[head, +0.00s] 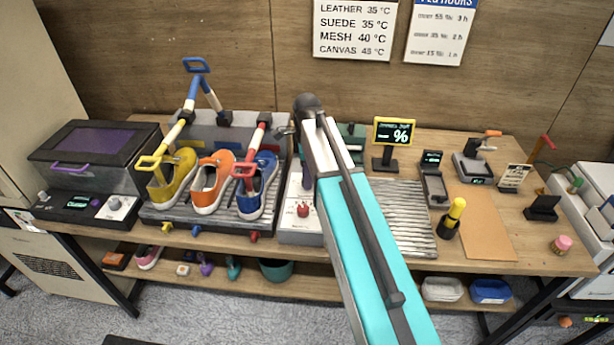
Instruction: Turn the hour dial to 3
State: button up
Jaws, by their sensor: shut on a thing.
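A black control panel (78,207) with a lit green display sits at the left end of the bench. It has a pale round dial (115,203) on its right side and another small knob (43,197) at its left end. Their markings are too small to read, so I cannot tell which is the hour dial or where it points. My arm rises from the bottom through the middle of the view, well to the right of the panel.
A dark lidded box (95,155) stands behind the panel. Yellow (172,180), orange (212,185) and blue sneakers (257,190) stand on a grey rack between the panel and my arm. A percent display (394,131) and a wall sign about hours (440,28) are behind.

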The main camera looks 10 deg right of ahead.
jog(key=m, duration=0.5)
jog(key=shift+d, duration=0.1)
dwell(0.3)
jog(key=o, duration=1.1)
jog(key=shift+c, duration=0.2)
jog(key=shift+r, duration=0.15)
notch_tip(320, 180, up, 14)
jog(key=b, duration=0.3)
jog(key=shift+f, duration=0.25)
jog(key=shift+s, duration=0.2)
